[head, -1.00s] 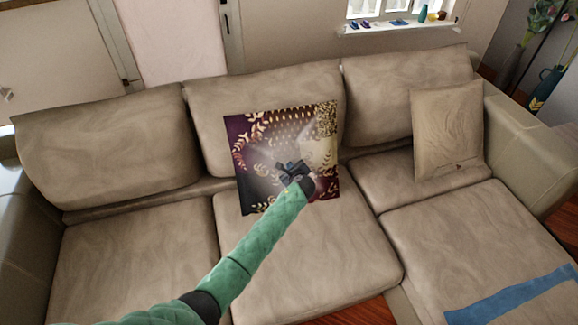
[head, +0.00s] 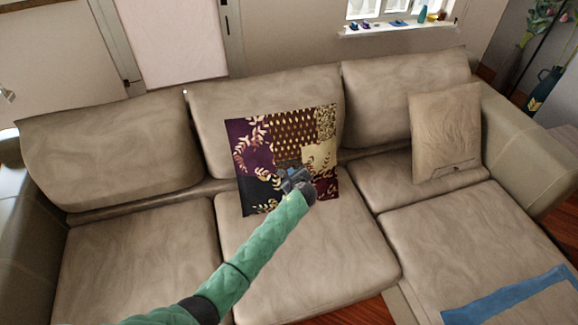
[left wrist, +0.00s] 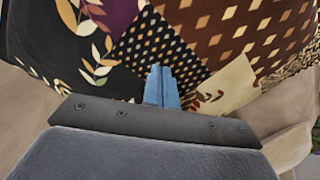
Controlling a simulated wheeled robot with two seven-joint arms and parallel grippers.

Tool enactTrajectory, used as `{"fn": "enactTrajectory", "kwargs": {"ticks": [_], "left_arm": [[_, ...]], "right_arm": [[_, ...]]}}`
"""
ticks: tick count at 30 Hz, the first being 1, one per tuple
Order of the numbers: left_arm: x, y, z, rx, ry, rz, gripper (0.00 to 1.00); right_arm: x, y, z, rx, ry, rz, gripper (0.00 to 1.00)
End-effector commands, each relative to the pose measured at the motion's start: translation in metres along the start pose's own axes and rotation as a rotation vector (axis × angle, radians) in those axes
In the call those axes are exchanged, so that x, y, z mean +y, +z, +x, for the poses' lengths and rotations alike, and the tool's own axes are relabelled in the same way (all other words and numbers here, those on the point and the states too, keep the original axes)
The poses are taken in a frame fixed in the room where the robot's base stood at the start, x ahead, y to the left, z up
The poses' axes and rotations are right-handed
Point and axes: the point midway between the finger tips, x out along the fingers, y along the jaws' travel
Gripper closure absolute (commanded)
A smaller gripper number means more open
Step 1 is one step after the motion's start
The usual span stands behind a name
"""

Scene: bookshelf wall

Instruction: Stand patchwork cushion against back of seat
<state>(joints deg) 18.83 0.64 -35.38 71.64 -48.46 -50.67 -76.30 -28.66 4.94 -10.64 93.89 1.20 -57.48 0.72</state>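The patchwork cushion (head: 270,140), in purple, black, brown and cream with leaf and diamond patterns, stands upright on the middle seat (head: 310,250). It leans back slightly toward the middle backrest (head: 215,110); its rear side is hidden. My left gripper (head: 290,178) is in front of the cushion's lower middle and hides a small part of it. In the left wrist view, its blue fingers (left wrist: 162,86) are together with no cloth visible between them, and the cushion (left wrist: 215,40) fills the space beyond. I cannot tell whether the fingertips touch it. My right gripper is not in view.
A plain beige cushion (head: 446,135) leans at the right end of the sofa. A blue cloth strip (head: 510,297) lies on the right seat section. The left seat (head: 140,265) is bare. A windowsill (head: 395,29) with small items is behind.

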Motion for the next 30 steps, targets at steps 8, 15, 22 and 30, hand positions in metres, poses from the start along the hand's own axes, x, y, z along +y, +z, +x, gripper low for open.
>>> {"fn": "enactTrajectory", "kwargs": {"ticks": [8,15,22,30], "left_arm": [[0.0,0.0,0.0,0.0,0.0,0.0,1.0],[0.001,-0.002,0.012,0.0,0.001,0.0,1.0],[0.001,-0.002,0.029,0.001,0.0,0.0,1.0],[-0.001,0.003,0.013,0.001,0.001,0.0,1.0]], "right_arm": [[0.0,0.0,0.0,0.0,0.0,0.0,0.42],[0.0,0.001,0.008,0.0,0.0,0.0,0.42],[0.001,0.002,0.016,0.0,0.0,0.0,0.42],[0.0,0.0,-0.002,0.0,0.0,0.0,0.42]]}}
